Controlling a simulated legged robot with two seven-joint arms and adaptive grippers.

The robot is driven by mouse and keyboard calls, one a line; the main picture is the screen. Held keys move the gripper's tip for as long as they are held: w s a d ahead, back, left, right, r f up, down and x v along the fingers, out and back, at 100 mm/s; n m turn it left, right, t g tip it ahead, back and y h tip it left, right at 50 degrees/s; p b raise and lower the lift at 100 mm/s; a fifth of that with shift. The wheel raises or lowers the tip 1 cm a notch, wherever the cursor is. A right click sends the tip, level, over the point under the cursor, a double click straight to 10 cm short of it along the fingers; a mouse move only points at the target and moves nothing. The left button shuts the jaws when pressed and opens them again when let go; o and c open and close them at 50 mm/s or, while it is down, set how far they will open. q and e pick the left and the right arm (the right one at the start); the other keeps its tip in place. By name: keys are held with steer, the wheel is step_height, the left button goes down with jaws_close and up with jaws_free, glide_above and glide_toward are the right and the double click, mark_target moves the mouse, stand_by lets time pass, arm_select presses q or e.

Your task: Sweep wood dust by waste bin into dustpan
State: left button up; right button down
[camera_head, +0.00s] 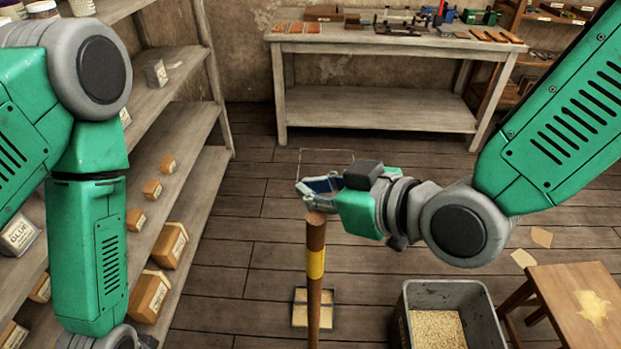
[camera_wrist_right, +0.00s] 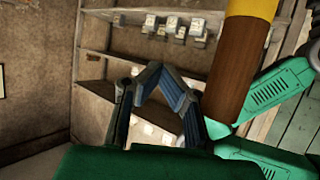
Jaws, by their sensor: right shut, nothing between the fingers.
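A long brown wooden handle with a yellow band (camera_head: 316,262) stands nearly upright in the head view; its lower end is out of frame. My right gripper (camera_head: 318,188) is at the handle's top end, shut and empty. In the right wrist view its fingers (camera_wrist_right: 158,75) come together beside the handle (camera_wrist_right: 238,70), not around it. A tan square patch with dark edges (camera_head: 300,316) lies on the floor behind the handle; I cannot tell if it is the dustpan or dust. The grey waste bin (camera_head: 408,318) holds pale wood dust (camera_head: 437,328). My left gripper is out of view.
A wooden stool (camera_head: 558,318) with pale dust on top stands right of the bin. Shelves with boxes (camera_head: 185,150) line the left side. A workbench (camera_head: 380,47) with tools stands at the back. Pale scraps (camera_head: 524,258) lie on the floor. The middle floor is mostly clear.

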steer(key=shift+s, duration=0.15)
steer(key=shift+w+r+p, duration=0.1)
steer(key=shift+w+p, duration=0.35)
steer(key=shift+w, duration=1.6)
steer(key=shift+r, duration=0.1)
steer(key=shift+r+p, duration=2.45)
steer(key=shift+r, duration=0.5)
steer(key=shift+a, duration=0.1)
step_height(320, 180, up, 3)
steer(key=shift+f+p, duration=0.1)
steer(key=shift+p, duration=1.1)
